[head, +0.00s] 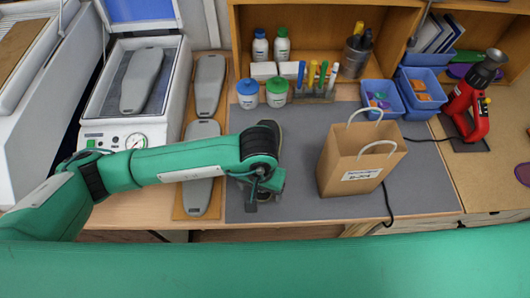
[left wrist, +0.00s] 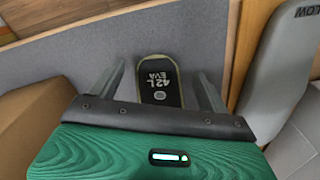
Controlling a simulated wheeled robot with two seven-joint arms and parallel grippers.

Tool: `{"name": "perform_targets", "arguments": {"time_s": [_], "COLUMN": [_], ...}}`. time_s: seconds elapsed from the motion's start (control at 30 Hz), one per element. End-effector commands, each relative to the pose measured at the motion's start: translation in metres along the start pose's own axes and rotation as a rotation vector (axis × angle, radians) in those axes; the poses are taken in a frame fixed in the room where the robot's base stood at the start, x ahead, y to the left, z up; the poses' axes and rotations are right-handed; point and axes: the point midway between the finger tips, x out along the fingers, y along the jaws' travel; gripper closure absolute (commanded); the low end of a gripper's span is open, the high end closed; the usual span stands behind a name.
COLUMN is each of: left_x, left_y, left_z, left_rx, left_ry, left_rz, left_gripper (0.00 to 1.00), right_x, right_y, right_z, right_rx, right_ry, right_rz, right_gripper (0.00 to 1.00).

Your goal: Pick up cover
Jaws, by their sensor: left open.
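A dark, rounded insole piece (left wrist: 158,90) with a tan rim and the print "42 L EVA" lies on the grey mat (head: 305,207). It is the only likely cover I see, but no label calls it that. My left gripper (left wrist: 161,70) is open, its two fingers on either side of this piece with gaps to it. I cannot tell how high the fingertips are above the mat. In the head view my left gripper (head: 257,192) points down at the mat's left part, and my wrist hides most of the piece. My right gripper is not in view.
A paper bag (head: 345,172) stands right of my left gripper. Grey forms lie on a wooden board (head: 180,213) to the left, beside an open press (head: 112,140). Two lidded jars (head: 276,93), a pen rack and blue bins (head: 383,98) stand behind. The mat's front right is clear.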

Motion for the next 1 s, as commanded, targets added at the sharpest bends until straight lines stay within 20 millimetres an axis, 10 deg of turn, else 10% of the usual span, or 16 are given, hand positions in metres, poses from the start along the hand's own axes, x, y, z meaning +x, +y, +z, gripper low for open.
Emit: {"name": "perform_targets", "arguments": {"time_s": [0.17,0.4,1.0], "left_x": [0.000,0.000,-0.005], "left_y": [0.000,0.000,0.000], "left_z": [0.000,0.000,0.001], "left_rx": [0.000,0.000,-0.002], "left_ry": [0.000,0.000,-0.002], "left_rz": [0.000,0.000,0.001], "left_gripper": [0.23,0.70,0.71], "right_x": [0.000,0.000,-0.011], "right_y": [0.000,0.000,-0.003], "right_z": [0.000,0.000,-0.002], "right_rx": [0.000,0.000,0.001], "right_ry": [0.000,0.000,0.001], "right_rz": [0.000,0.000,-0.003], "right_gripper": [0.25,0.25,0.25]}}
